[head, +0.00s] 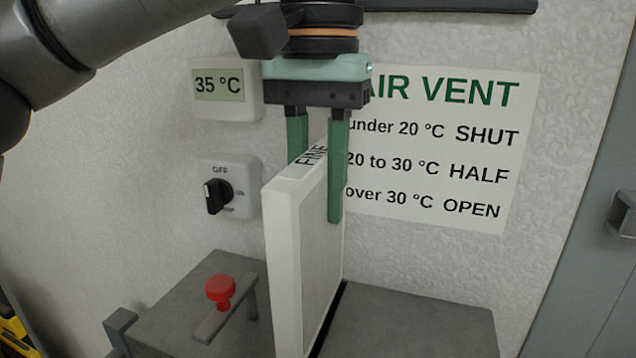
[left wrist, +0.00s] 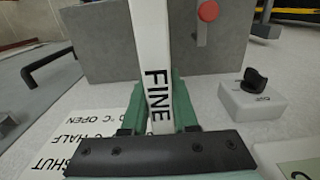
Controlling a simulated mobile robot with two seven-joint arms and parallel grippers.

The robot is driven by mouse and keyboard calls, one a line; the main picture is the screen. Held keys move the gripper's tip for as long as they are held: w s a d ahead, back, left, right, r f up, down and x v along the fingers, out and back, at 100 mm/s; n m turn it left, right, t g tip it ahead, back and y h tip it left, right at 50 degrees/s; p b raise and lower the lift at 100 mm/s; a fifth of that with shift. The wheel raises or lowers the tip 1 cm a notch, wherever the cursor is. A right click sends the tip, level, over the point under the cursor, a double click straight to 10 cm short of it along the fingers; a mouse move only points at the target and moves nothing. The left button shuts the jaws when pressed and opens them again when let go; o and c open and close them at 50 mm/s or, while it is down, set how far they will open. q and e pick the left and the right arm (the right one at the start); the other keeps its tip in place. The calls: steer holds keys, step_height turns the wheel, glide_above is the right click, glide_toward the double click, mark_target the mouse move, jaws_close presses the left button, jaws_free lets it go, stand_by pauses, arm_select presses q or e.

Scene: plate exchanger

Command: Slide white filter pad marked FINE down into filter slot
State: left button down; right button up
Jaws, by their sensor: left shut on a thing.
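The white filter pad (head: 283,255) stands upright in the head view, with FINE in black on its top edge. My left gripper (head: 317,185) points down and is shut on the pad's upper part, one green finger on each broad face. In the left wrist view, the pad (left wrist: 151,45) runs between the green fingers (left wrist: 160,104). The dark filter slot (head: 330,318) shows as a narrow line in the top of the grey housing (head: 410,325), along the pad's right side. The pad's lower end is at the slot; how deep it sits is hidden. My right gripper is not in view.
A red knob (head: 219,288) on a grey bar (head: 226,312) sits on the housing, left of the pad. On the wall behind are a 35 °C display (head: 222,88), a rotary switch (head: 230,188) and an AIR VENT sign (head: 440,150). A grey door (head: 600,260) is at right.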

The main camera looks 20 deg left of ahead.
arm_select(q)
steer(key=shift+f, duration=0.3)
stand_by(0.5)
steer(key=shift+p, duration=0.6)
steer(key=shift+f, duration=0.2)
stand_by(0.4)
steer(key=shift+f+b, duration=0.7)
steer(key=shift+f, duration=0.35)
steer(key=shift+p, duration=0.5)
steer(key=shift+f, duration=0.2)
